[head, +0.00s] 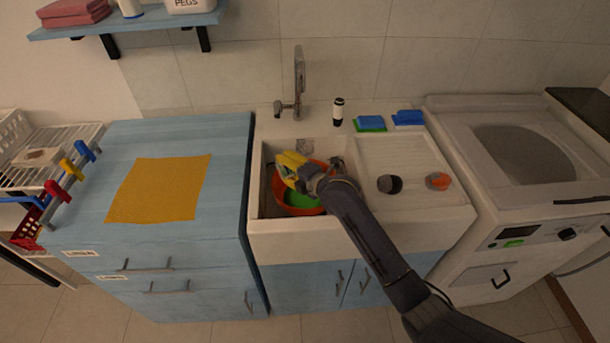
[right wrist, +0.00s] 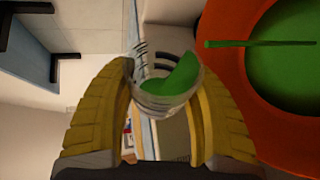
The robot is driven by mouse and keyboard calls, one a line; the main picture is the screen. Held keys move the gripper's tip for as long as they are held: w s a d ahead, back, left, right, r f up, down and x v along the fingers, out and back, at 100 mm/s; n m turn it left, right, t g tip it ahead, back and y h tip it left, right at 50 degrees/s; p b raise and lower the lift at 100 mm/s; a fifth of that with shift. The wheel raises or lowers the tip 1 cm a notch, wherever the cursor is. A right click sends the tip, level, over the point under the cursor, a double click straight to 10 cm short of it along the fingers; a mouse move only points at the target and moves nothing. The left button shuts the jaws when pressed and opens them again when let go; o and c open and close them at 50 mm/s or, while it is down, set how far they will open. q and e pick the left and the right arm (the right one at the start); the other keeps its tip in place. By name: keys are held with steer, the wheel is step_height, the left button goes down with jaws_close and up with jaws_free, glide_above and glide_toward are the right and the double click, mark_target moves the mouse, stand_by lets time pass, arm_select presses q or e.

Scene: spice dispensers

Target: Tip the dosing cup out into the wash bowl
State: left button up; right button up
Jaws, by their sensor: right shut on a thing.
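My right gripper (head: 291,168) is over the sink, its yellow fingers shut on the sides of a small clear dosing cup (right wrist: 150,104). The cup is tilted and has green liquid in it. The orange wash bowl (head: 303,210) stands in the sink below the gripper, with green liquid inside, and it shows at the right of the right wrist view (right wrist: 222,50). A thin green streak (right wrist: 260,43) runs across in front of the bowl in that view, like liquid falling from the cup. The gripper and arm hide part of the bowl in the head view. My left gripper is not in view.
A tap (head: 299,85) rises behind the sink (head: 263,237). A dark bottle (head: 338,113), a blue-green sponge (head: 370,122) and a blue item (head: 408,118) stand along the back. A dark cap (head: 389,184) and an orange item (head: 438,181) are on the drainer. A yellow cloth (head: 160,190) lies left.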

steer(key=shift+w+d+r+m+y+b, duration=0.1)
steer(key=shift+d+r+m+y+b, duration=0.15)
steer(key=shift+m+b, duration=0.25)
stand_by(0.6)
steer(key=shift+r, duration=0.4)
steer(key=shift+a+f, duration=0.25)
steer(key=shift+f, duration=0.2)
steer(key=shift+s+a+f+n+h, duration=0.35)
steer(key=shift+a+n+h, duration=0.15)
steer(key=shift+n, duration=0.4)
steer(key=shift+f, duration=0.1)
steer(key=shift+a, duration=0.1)
